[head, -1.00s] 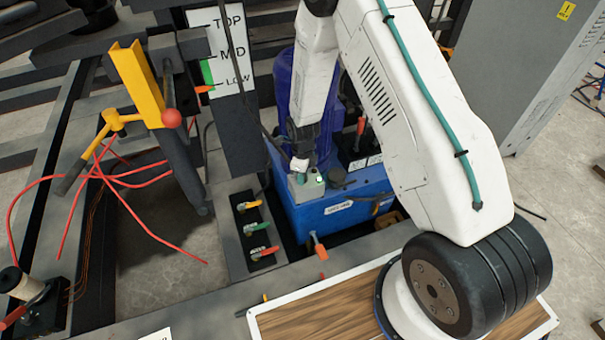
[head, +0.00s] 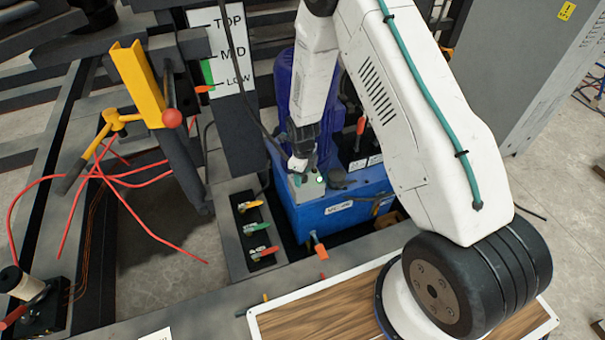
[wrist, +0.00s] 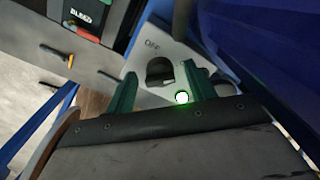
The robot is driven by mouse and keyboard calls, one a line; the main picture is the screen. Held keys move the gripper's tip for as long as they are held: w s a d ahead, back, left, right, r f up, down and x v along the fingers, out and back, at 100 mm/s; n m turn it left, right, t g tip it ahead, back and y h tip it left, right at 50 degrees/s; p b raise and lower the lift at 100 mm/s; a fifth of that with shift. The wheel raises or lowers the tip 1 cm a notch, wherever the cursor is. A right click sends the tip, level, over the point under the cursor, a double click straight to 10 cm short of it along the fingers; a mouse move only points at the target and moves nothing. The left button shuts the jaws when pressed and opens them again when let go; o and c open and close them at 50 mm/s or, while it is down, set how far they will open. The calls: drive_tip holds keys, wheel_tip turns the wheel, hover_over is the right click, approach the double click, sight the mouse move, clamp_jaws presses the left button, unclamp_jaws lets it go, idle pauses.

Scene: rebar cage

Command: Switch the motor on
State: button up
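The motor's grey switch panel shows in the wrist view (wrist: 150,48) and on the blue power unit (head: 345,213) in the head view. It carries a black rotary knob (wrist: 159,72), with OFF printed to its upper left. A lamp (wrist: 182,98) beside the knob glows green. My gripper (wrist: 160,70) points at the panel, with its two green fingers apart, one on each side of the knob. Gaps show between the fingers and the knob. The gripper is small above the panel in the head view (head: 300,172). The blue motor (head: 291,85) stands behind it.
Several coloured valve levers (head: 258,228) stand left of the power unit. An orange-handled lever (head: 318,246) is in front. Red hoses, a yellow bracket (head: 137,85) and a TOP/MID/LOW board (head: 226,45) are further left. A grey cabinet (head: 520,65) stands right.

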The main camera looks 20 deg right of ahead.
wheel_tip(320, 180, up, 8)
drive_tip(key=shift+f, duration=0.1)
idle(0.5)
idle(0.4)
drive_tip(key=shift+s+n, duration=0.3)
drive_tip(key=shift+n, duration=0.6)
drive_tip(key=s+d+r+n, duration=0.1)
drive_tip(key=s+r+n, duration=1.1)
drive_tip(key=s+r, duration=0.4)
drive_tip(key=s+d+r+n+t, duration=0.1)
drive_tip(key=s+r+n, duration=1.2)
drive_tip(key=r, duration=1)
drive_tip(key=s, duration=0.3)
drive_tip(key=shift+s+d, duration=0.2)
drive_tip(key=shift+d, duration=0.1)
